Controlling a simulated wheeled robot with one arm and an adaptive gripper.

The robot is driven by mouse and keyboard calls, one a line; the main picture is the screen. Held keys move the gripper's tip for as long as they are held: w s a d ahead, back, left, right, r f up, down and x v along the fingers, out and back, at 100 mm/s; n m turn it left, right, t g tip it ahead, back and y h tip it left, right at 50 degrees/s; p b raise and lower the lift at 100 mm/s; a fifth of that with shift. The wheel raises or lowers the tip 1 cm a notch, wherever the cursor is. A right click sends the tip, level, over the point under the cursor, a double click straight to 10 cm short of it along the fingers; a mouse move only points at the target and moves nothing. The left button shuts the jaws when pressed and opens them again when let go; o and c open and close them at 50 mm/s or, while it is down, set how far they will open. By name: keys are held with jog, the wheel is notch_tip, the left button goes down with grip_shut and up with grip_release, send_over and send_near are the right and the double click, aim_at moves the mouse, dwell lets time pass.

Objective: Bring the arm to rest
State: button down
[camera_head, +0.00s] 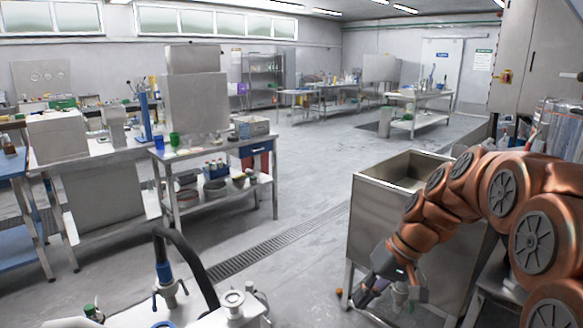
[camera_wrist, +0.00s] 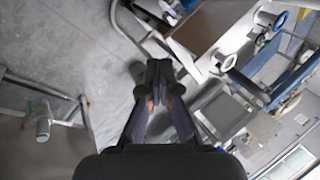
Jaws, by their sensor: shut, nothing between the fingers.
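My arm reaches in from the right edge in the head view and bends down in front of a steel basin. My gripper (camera_head: 362,300) hangs low there, pointing down and to the left, beside the basin's front. The wrist view shows my gripper (camera_wrist: 160,66) with its two dark fingers meeting at the tips, shut and with nothing between them. The fingertips sit above grey floor and white machine parts in that view. I cannot tell the exact gap to the things behind them.
The steel basin (camera_head: 372,215) stands close to my arm. White machinery (camera_head: 205,310) with a black hose (camera_head: 188,252) fills the bottom left. A steel bench (camera_head: 207,208) holds cups and boxes further back. The floor (camera_head: 315,165) beyond the basin is clear.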

jog(key=s+d+r+h+p, duration=0.1)
jog(key=s+r+h+p, duration=0.1)
jog(key=s, duration=0.7)
jog(key=s+d+r+m+g+h+p, duration=0.1)
jog(key=s+p, duration=0.4)
jog(key=s, duration=0.5)
jog(key=s+d+r+h+p, duration=0.1)
jog(key=s+r+h+p, duration=0.1)
jog(key=s, duration=0.7)
jog(key=shift+s+d+r+m+g+h+p, duration=0.35)
jog(key=shift+r+p, duration=0.35)
jog(key=shift+p, duration=0.35)
